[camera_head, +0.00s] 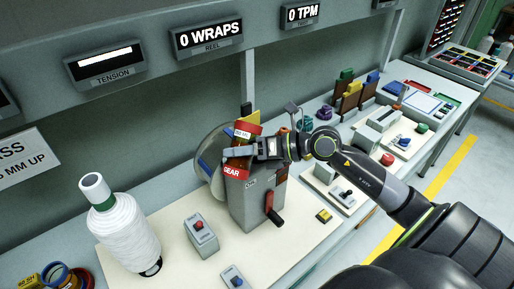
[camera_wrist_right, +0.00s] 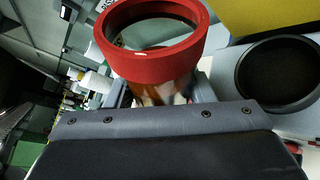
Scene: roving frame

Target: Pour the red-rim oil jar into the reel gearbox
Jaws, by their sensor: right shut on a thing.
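In the right wrist view the jar's thick red rim (camera_wrist_right: 203,30) stands above a glassy brownish body. A dark round opening (camera_wrist_right: 275,75) on a pale surface lies beside the jar, to its right. The jar looks slightly tilted in the head view; its exact tilt is unclear. No flowing oil shows. My left gripper is out of view.
A white thread cone (camera_head: 125,235) stands left of the gearbox. A small switch box (camera_head: 201,236) is in front, and a pale reel disc (camera_head: 207,150) is behind. A yellow part (camera_wrist_right: 275,14) is close by the opening. Several fixtures crowd the bench to the right.

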